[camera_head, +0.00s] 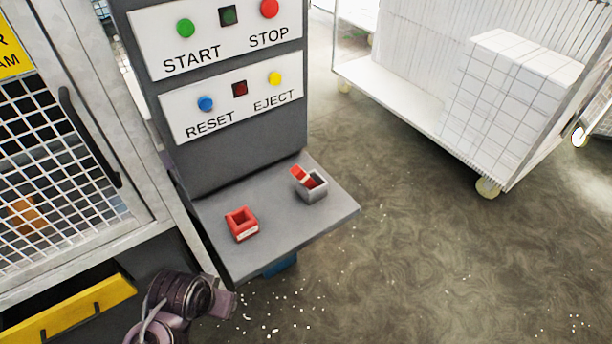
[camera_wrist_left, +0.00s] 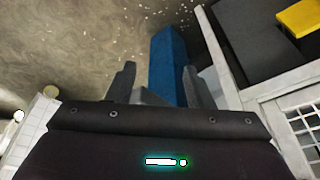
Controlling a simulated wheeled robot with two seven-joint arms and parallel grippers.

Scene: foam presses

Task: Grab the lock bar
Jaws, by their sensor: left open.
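A small red bar with a white band (camera_head: 300,174) leans tilted in a grey open-topped holder (camera_head: 312,190) on the grey shelf (camera_head: 283,228) of the control panel; it may be the lock bar. A red open-topped block (camera_head: 241,224) with a white label sits to its left on the shelf. My left gripper (camera_head: 226,300) is low, in front of and below the shelf's left part, apart from both. In the left wrist view its open fingers (camera_wrist_left: 160,80) point toward a blue post (camera_wrist_left: 168,62), with no held object visible. My right gripper is out of view.
The panel (camera_head: 222,150) carries START, STOP, RESET and EJECT buttons. A mesh cage door (camera_head: 45,150) with a dark handle and a yellow drawer front (camera_head: 70,312) stand left. A white wheeled cart (camera_head: 400,95) is at upper right. Bare floor with white specks lies right.

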